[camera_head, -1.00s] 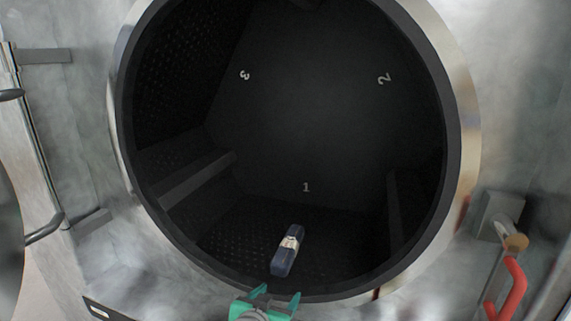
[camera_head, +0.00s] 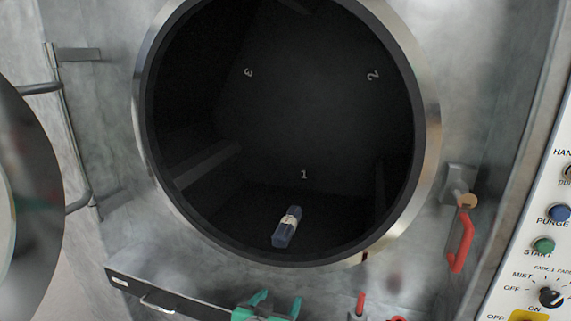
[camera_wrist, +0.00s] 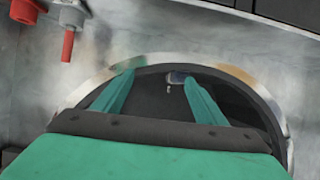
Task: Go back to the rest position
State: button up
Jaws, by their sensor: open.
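My green gripper (camera_head: 274,303) is at the bottom of the head view, below the round drum opening, outside the drum. Its two fingers are spread and nothing is between them. In the wrist view the gripper (camera_wrist: 158,90) is also open and empty, with the drum mouth beyond it. A dark blue rolled bundle with a pale band (camera_head: 287,228) lies on the drum floor below the number 1, apart from the gripper. A small part of it shows between the fingers in the wrist view (camera_wrist: 176,77).
The metal drum rim (camera_head: 428,130) surrounds the dark interior. The open round door (camera_head: 35,190) stands at the left. A red latch handle (camera_head: 462,241) is at the right of the opening. A control panel (camera_head: 545,250) is at the far right, and a drawer handle (camera_head: 157,304) is at lower left.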

jog(key=s+d+f+n+t+y, duration=0.1)
jog(key=s+d+f+n+y, duration=0.2)
jog(key=s+f, duration=1.5)
jog(key=s+a+r+t, duration=0.1)
jog(key=s+r+t, duration=0.1)
jog(key=s, duration=2.4)
jog(key=shift+s+a+r+y, duration=0.2)
jog(key=shift+r+y, duration=0.2)
jog(key=shift+r, duration=0.3)
